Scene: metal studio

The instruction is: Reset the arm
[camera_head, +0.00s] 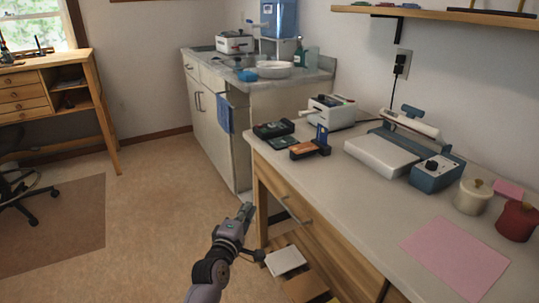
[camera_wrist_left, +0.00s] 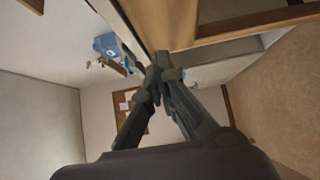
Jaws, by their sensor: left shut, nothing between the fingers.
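My left gripper (camera_head: 243,216) is at the lower middle of the head view, in front of the near left corner of the wooden workbench (camera_head: 290,213). It points up and away and looks clear of the bench. In the left wrist view its two dark fingers (camera_wrist_left: 158,76) meet at the tips with nothing between them. The wrist view is tilted and shows the bench edge and drawer side close beyond the fingers. My right gripper is in neither view.
The bench top holds black devices (camera_head: 310,146), a blue-white machine (camera_head: 390,148), a pink sheet (camera_head: 455,258), a cream pot (camera_head: 473,196) and a red pot (camera_head: 517,221). A lower shelf holds a white box (camera_head: 286,260). Open floor (camera_head: 150,220) lies left of my arm.

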